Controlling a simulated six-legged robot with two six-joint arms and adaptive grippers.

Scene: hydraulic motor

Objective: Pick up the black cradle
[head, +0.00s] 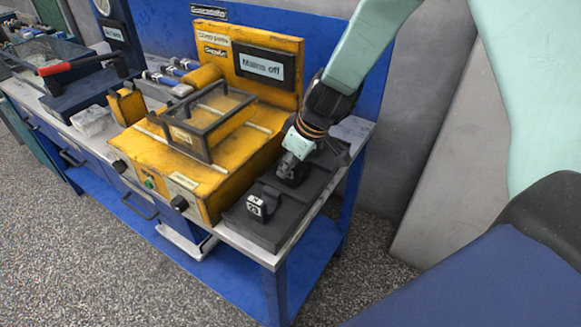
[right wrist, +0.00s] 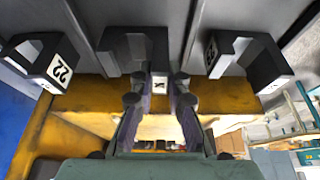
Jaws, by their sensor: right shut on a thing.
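A black cradle (head: 290,178) is under my right gripper (head: 292,158) on the dark grey board, and the gripper partly hides it. In the right wrist view the fingers of my right gripper (right wrist: 160,88) reach to this middle cradle (right wrist: 130,48), with a small white label between them. The gripper is shut on it. I cannot tell whether the cradle is clear of the board. Another black cradle (head: 262,203) with a white label stands nearer the front. In the right wrist view, one cradle marked 22 (right wrist: 38,60) is on the left and one (right wrist: 250,62) on the right. My left gripper is not in view.
The dark board (head: 245,228) lies at the right end of the blue workbench (head: 270,262). A yellow machine (head: 165,165) with a framed cover and a "Mains off" sign (head: 262,66) stands left of it. A red-handled tool (head: 75,64) lies farther left.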

